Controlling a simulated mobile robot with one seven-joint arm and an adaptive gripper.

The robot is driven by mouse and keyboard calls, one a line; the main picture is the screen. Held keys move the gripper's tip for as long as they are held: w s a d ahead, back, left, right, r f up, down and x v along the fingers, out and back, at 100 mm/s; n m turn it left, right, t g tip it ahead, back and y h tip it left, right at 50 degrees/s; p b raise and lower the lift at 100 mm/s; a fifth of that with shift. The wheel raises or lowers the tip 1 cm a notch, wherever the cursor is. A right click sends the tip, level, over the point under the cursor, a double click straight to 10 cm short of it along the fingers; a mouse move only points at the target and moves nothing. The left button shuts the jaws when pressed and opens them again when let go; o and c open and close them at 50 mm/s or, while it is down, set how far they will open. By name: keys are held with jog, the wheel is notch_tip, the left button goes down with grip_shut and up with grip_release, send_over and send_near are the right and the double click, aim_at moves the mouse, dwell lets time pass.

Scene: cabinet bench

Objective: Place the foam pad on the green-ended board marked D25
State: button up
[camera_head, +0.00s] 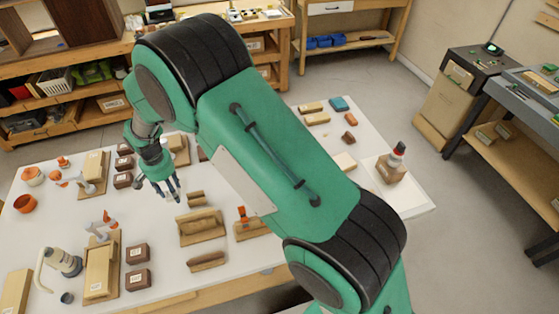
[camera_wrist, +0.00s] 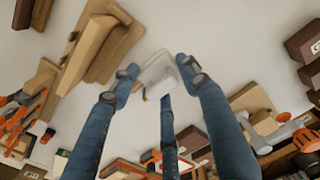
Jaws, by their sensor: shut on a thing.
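My gripper (camera_head: 172,192) hangs over the left middle of the white table in the head view, with its blue fingers pointing down. In the wrist view, its fingers (camera_wrist: 160,78) close around a small pale, whitish block, which looks like the foam pad (camera_wrist: 155,69). The pad is too small or hidden to make out in the head view. It appears held above the tabletop, though the height is hard to judge. I cannot make out green ends or a D25 mark on any board; my arm covers part of the table.
The white table (camera_head: 215,282) holds wooden boards with blocks, one (camera_head: 203,228) just right of my gripper. Dark labelled boxes (camera_head: 136,254) stand nearer the front. A red-capped bottle (camera_head: 397,152) stands at the right. Shelving (camera_head: 60,115) lies behind the table.

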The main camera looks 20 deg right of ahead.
jog(key=d+m+p, duration=0.1)
jog(key=d+m, duration=0.7)
jog(key=d, duration=2.7)
jog(key=s+d+m, duration=0.2)
jog(key=s+d, duration=0.3)
jog(key=d, duration=0.3)
jog(key=s+d+f+m+p, duration=0.1)
jog(key=s+d+m, duration=0.2)
jog(key=d, duration=0.5)
jog(key=s+d+m, duration=0.3)
jog(key=s+d, duration=0.3)
jog(key=d, duration=0.2)
jog(key=shift+s+d+f+p, duration=0.2)
jog(key=shift+s+d+p, duration=0.15)
jog(key=shift+d+p, duration=0.05)
jog(key=shift+w, duration=0.15)
jog(key=b, duration=0.1)
send_near(334, 160)
jog(key=s+a+f, duration=0.2)
jog(key=s, duration=0.1)
jog(key=shift+a, duration=0.1)
jog(key=shift+f, duration=0.1)
jog(key=shift+f+b, duration=0.55)
jog(key=shift+f, duration=1.15)
